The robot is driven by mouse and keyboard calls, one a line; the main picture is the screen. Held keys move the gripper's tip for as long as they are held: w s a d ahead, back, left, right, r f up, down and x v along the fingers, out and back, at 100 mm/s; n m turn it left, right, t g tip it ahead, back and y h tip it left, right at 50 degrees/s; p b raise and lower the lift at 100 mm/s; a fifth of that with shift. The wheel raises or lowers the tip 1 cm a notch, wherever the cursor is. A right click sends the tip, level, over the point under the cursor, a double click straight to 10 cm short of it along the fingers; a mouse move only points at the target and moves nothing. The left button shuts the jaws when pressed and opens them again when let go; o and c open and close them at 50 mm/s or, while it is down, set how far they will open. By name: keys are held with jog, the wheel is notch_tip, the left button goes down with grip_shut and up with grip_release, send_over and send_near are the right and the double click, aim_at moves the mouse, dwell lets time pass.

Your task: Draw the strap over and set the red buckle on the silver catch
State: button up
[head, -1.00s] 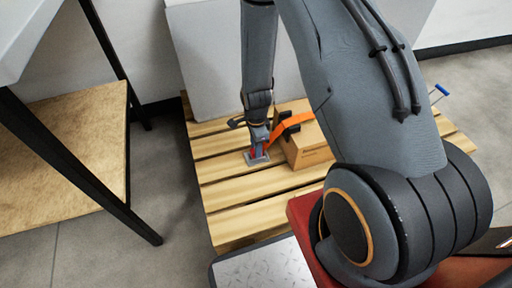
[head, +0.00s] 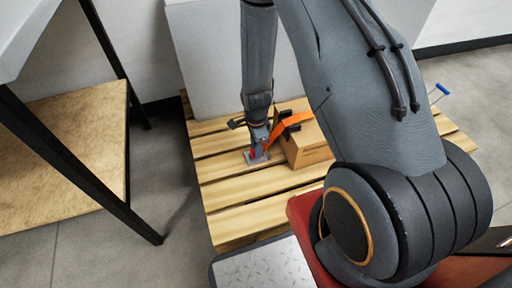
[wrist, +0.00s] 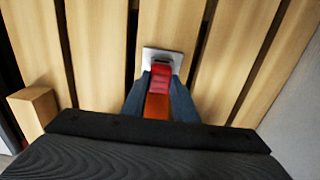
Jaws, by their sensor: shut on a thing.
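The red buckle (wrist: 158,78) is between the fingers of my gripper (wrist: 160,82) in the wrist view, and the gripper is shut on it. The orange strap (head: 290,129) runs from the buckle up over the wooden box (head: 308,148). The silver catch (wrist: 163,56) is a plate on the pallet slats, just beyond the buckle's tip in the wrist view. In the head view my gripper (head: 258,148) points down at the catch (head: 254,157), and the buckle is at or very near it. I cannot tell whether they are joined.
The wooden pallet (head: 240,192) lies on the grey floor, with a large pale block (head: 210,70) at its back. A black-legged table with a lower wooden shelf (head: 70,140) stands at the left. A blue-handled item (head: 438,92) shows at the right. The front slats are clear.

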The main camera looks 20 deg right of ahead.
dwell(0.3)
jog(key=o, duration=1.1)
jog(key=shift+o, duration=0.2)
jog(key=shift+r+p, duration=3)
jog(key=shift+r, duration=0.45)
